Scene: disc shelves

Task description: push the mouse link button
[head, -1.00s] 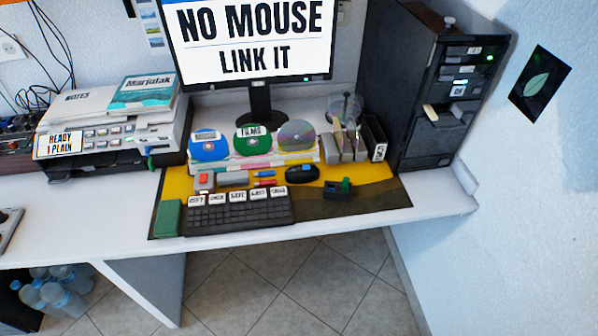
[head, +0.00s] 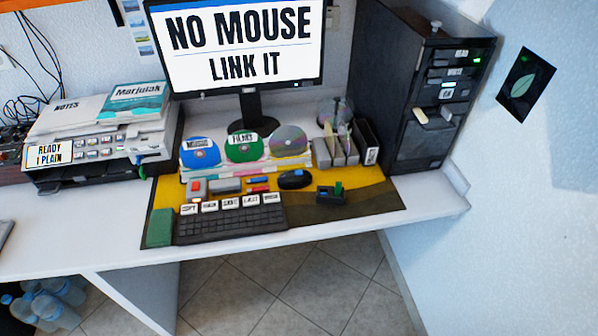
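The monitor (head: 240,45) reads "NO MOUSE LINK IT". A black computer mouse (head: 294,180) lies on the yellow and dark desk mat (head: 375,200), right of the keyboard's far end. A small grey box with an orange-red top (head: 195,187) sits behind the left part of the black keyboard (head: 230,224). A plain grey block (head: 225,185) is beside it. No label marks a mouse link button clearly, so I cannot tell which part it is. Neither of my grippers is in view.
Discs on a low rack (head: 245,165) stand behind the keyboard. A pen holder (head: 340,150), a tape dispenser (head: 331,194) and a black computer tower (head: 400,85) are to the right. A printer (head: 105,145) is at left. The desk's front strip (head: 350,228) is clear.

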